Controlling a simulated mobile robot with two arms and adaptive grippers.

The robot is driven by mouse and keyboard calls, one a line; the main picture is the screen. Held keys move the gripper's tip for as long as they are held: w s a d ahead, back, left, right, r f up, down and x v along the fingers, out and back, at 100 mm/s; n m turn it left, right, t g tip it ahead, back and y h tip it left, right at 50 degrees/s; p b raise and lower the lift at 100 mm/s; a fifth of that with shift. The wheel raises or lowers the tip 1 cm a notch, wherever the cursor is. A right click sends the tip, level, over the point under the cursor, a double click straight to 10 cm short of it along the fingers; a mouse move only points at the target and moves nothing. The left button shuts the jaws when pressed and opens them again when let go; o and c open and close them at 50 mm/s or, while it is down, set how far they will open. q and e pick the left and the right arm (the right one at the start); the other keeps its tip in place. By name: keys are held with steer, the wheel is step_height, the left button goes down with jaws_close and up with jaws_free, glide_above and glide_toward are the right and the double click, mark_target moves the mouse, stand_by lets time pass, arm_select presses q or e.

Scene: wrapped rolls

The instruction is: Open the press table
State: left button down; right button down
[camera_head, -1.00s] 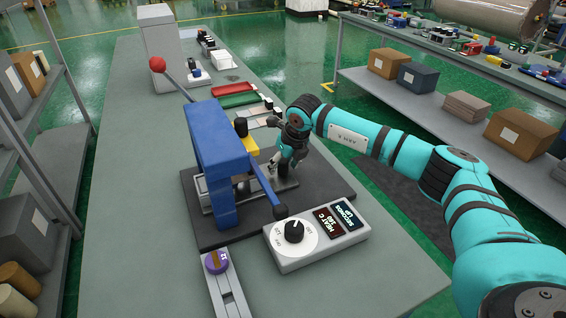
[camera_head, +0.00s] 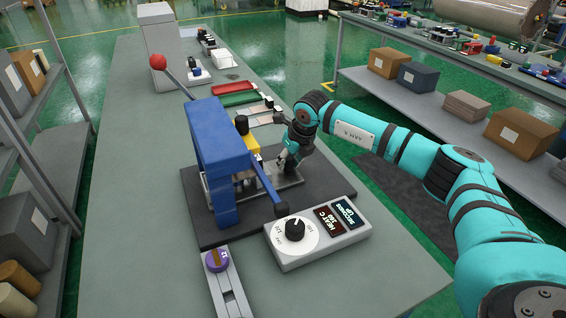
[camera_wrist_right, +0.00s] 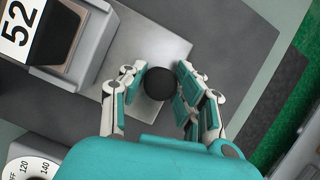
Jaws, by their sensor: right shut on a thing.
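The press has a blue frame (camera_head: 222,140) and stands on a dark base mat (camera_head: 325,190). Its metal table plate (camera_head: 290,182) sticks out on the right side of the frame; the bare plate also shows in the wrist view (camera_wrist_right: 150,45). My right gripper (camera_head: 283,163) is over this plate. In the wrist view its fingers (camera_wrist_right: 160,84) are closed around a round black knob (camera_wrist_right: 158,84). The gripper hides the knob in the head view. My left gripper is not in view.
A control box (camera_head: 320,235) with a dial and two displays stands in front of the press. A purple roll (camera_head: 216,260) lies on a metal rail in front. A red-ball lever (camera_head: 157,63) and trays (camera_head: 240,98) are farther back. The near right table area is clear.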

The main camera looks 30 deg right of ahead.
steer(key=d, duration=0.7)
steer(key=d+b, duration=0.1)
steer(key=d, duration=0.3)
steer(key=shift+s+d, duration=0.1)
steer(key=shift+s, duration=0.2)
steer(key=c, duration=1)
jaws_free()
steer(key=shift+r, duration=0.1)
steer(key=v, duration=1.2)
